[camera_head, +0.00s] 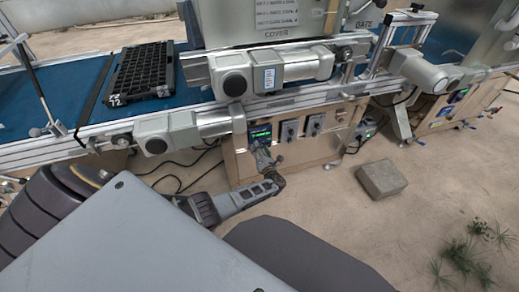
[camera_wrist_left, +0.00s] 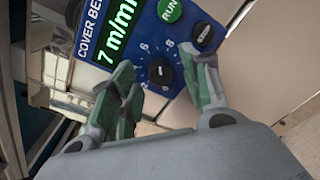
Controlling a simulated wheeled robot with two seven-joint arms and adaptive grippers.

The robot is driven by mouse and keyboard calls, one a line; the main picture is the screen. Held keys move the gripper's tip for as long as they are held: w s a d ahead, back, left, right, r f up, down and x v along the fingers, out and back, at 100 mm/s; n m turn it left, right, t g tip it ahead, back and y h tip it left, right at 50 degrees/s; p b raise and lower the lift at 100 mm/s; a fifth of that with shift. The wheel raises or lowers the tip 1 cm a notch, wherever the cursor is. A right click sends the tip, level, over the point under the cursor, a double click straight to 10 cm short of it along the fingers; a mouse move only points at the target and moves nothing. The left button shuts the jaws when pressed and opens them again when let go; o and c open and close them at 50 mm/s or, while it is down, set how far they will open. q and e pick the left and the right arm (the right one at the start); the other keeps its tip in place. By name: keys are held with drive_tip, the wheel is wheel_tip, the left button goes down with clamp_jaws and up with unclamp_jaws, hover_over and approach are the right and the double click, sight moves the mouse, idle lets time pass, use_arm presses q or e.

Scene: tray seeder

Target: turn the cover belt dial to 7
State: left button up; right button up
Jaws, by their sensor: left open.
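The cover belt dial (camera_wrist_left: 160,72) is a small black knob on a blue control panel (camera_wrist_left: 145,42) in the left wrist view. A ring of white numbers surrounds it; its exact pointer position is hard to read. The green display (camera_wrist_left: 116,30) above it reads 7 m/min. My left gripper (camera_wrist_left: 158,68) is open, one green-padded finger on each side of the dial, apart from it as far as I can tell. In the head view the panel (camera_head: 260,131) is small on the cabinet front, with my left gripper (camera_head: 263,154) just before it. My right gripper is out of view.
Green RUN (camera_wrist_left: 170,10) and black STOP (camera_wrist_left: 204,33) buttons sit close to the fingers. Grey switch boxes (camera_head: 289,132) are right of the panel. The conveyor (camera_head: 190,95) with a black tray (camera_head: 142,75) runs above. A stone block (camera_head: 381,179) lies on the floor.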

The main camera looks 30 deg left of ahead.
use_arm(q)
drive_tip(key=v, duration=1.1)
drive_tip(key=shift+f, duration=0.1)
idle(0.5)
